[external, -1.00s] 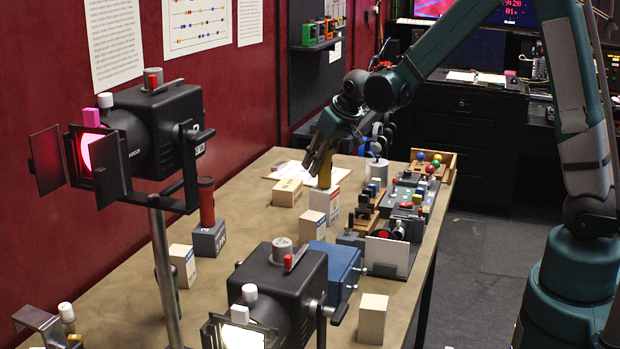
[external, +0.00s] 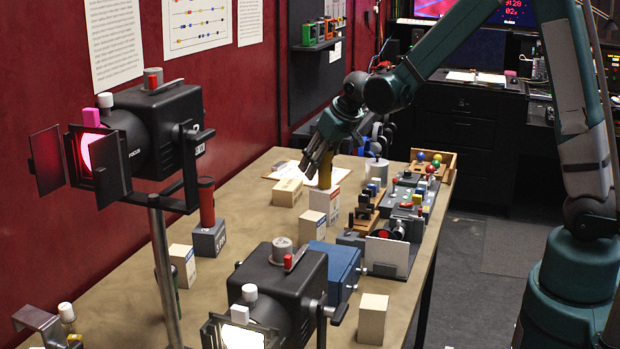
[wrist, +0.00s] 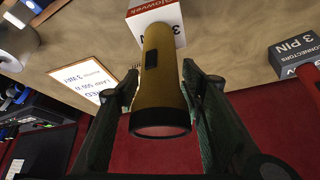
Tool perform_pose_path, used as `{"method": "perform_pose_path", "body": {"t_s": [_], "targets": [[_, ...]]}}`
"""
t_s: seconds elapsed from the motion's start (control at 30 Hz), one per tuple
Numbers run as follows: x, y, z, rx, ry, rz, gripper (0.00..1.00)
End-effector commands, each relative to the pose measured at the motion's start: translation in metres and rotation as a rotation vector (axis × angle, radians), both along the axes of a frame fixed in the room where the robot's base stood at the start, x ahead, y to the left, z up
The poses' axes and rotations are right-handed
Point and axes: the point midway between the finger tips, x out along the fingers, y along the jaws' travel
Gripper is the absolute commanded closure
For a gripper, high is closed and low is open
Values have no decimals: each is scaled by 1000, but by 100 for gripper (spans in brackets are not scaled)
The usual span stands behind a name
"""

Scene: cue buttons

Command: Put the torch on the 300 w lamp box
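The yellow torch (external: 325,174) is upright at a white box with a red label (external: 325,204), touching its top or just above it. My gripper (external: 319,157) is at the torch's upper part. In the wrist view the torch (wrist: 160,85) lies between the two fingers (wrist: 160,82), lens end towards the camera. The fingertips are very close to its sides; I cannot tell whether they press on it. The white box (wrist: 168,14) is behind the torch, its red print partly hidden. I cannot read a 300 W mark on any box.
A red torch (external: 207,203) stands on a grey connector box (external: 208,239). Several pale boxes stand around, one (external: 287,192) close left of my gripper. Two stage lamps (external: 160,130) (external: 280,290) fill the front left. A control panel (external: 412,196) lies right.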

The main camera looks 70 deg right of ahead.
Motion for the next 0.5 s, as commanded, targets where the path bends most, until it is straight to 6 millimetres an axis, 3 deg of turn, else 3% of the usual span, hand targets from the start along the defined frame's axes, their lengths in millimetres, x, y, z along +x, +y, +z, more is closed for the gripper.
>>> {"method": "perform_pose_path", "body": {"t_s": [0.5], "targets": [[-11, 5, 25, 0, 0, 0, 61]]}}
